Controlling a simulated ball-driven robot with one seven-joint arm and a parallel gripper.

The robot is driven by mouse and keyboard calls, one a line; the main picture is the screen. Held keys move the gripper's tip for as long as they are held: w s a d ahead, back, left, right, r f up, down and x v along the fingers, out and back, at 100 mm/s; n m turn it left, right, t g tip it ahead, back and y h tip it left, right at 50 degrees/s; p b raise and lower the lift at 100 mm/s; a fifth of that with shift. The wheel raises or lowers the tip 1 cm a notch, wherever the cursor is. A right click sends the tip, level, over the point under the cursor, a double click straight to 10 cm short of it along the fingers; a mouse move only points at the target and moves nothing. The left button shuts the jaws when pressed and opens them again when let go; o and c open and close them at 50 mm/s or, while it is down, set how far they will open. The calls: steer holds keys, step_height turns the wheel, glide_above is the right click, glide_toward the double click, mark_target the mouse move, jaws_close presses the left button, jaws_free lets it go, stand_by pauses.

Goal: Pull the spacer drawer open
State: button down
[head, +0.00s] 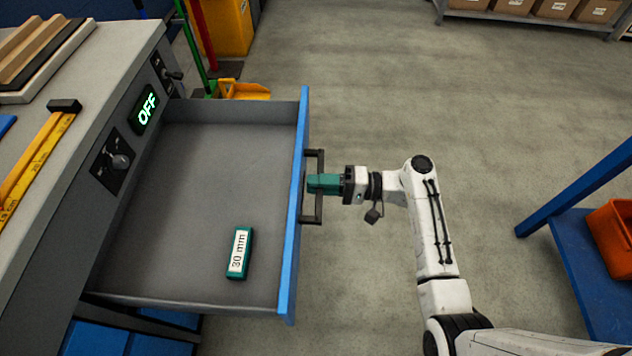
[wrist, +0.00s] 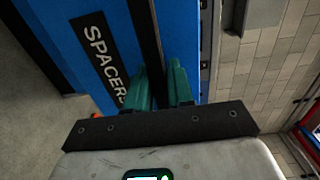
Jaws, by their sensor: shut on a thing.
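The spacer drawer (head: 190,190) stands well out from the grey bench in the head view, its inside open to view. A teal block marked "30 mm" (head: 239,253) lies on its floor near the front. The drawer has a blue front with a dark bar handle (head: 319,210). My gripper (head: 312,183) has teal fingers and is shut on the handle from outside the drawer. In the wrist view the fingers sit on both sides of the dark handle bar (wrist: 146,40), beside a label (wrist: 98,50) reading "SPACERS" on the blue front.
The bench panel carries a display (head: 147,108) reading "OFF" and a knob (head: 120,162). A yellow rule (head: 40,160) lies on the bench top. A blue rack (head: 590,270) with an orange bin (head: 612,238) stands at right. Open floor lies between drawer and rack.

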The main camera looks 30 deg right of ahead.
steer(key=shift+f, duration=0.1)
steer(key=c, duration=1.1)
jaws_free()
steer(key=v, duration=1)
steer(key=shift+s+d, duration=0.2)
steer(key=shift+d, duration=0.15)
